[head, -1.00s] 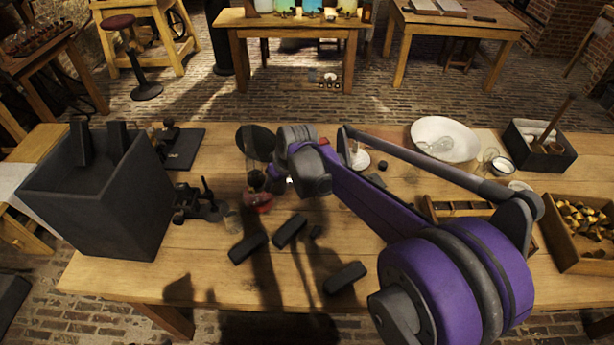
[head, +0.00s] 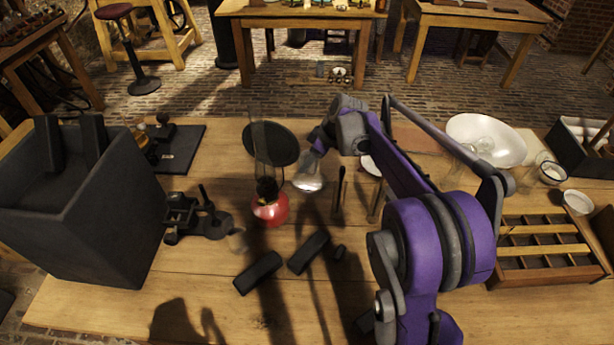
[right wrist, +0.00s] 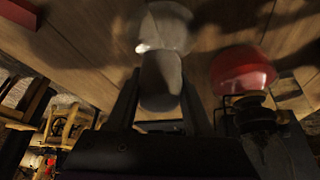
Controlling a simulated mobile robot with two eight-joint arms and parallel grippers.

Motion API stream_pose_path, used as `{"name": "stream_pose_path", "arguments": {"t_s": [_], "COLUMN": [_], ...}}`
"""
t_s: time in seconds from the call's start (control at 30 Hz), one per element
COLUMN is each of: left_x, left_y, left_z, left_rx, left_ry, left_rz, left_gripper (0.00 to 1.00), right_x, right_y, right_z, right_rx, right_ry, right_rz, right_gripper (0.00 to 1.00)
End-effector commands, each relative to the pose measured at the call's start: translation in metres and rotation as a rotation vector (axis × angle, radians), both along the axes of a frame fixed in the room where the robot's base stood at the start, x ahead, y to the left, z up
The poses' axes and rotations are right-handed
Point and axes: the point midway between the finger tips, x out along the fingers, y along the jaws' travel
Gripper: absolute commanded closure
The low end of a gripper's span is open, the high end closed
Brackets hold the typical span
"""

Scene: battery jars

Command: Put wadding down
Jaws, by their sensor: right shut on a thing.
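My right gripper (head: 320,140) points down over the table, just right of a red-based oil lamp (head: 270,208). It is shut on a grey, rounded piece, apparently the wadding (right wrist: 160,80), which shows between its fingers in the right wrist view. Beyond that piece is a pale, glassy vessel (right wrist: 167,28); it also shows below the gripper in the head view (head: 308,182). I cannot tell whether the held piece touches the vessel. The lamp's red base also shows on the right of the wrist view (right wrist: 243,70). My left gripper is not in view.
A dark open box (head: 85,215) stands at left, beside a black stand (head: 195,220). Dark blocks (head: 258,273) lie in front. Thin upright rods (head: 340,195) stand close right of the vessel. A white bowl (head: 487,140) and a compartment tray (head: 545,270) are at right.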

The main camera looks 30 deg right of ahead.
Motion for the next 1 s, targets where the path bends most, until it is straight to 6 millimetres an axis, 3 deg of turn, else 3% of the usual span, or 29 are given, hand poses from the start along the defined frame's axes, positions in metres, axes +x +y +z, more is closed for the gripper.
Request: {"name": "stream_pose_path", "arguments": {"t_s": [0.47,0.83,0.87,0.9,1.0], "left_x": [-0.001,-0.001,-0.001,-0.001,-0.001], "left_y": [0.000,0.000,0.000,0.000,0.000], "left_z": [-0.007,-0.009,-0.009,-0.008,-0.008], "left_rx": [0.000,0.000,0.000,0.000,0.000], "left_ry": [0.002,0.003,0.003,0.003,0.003], "left_rz": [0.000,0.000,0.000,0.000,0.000], "left_gripper": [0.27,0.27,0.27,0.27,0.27], "right_x": [0.000,0.000,0.000,0.000,0.000], "right_y": [0.000,0.000,0.000,0.000,0.000], "right_z": [-0.055,-0.060,-0.059,-0.059,-0.059], "right_rx": [-0.001,0.000,0.000,0.000,0.000], "right_ry": [0.001,0.001,0.001,0.001,0.001], "right_rz": [0.000,-0.001,-0.001,-0.001,-0.001], "right_gripper": [1.00,1.00,0.45,0.38,0.36]}}
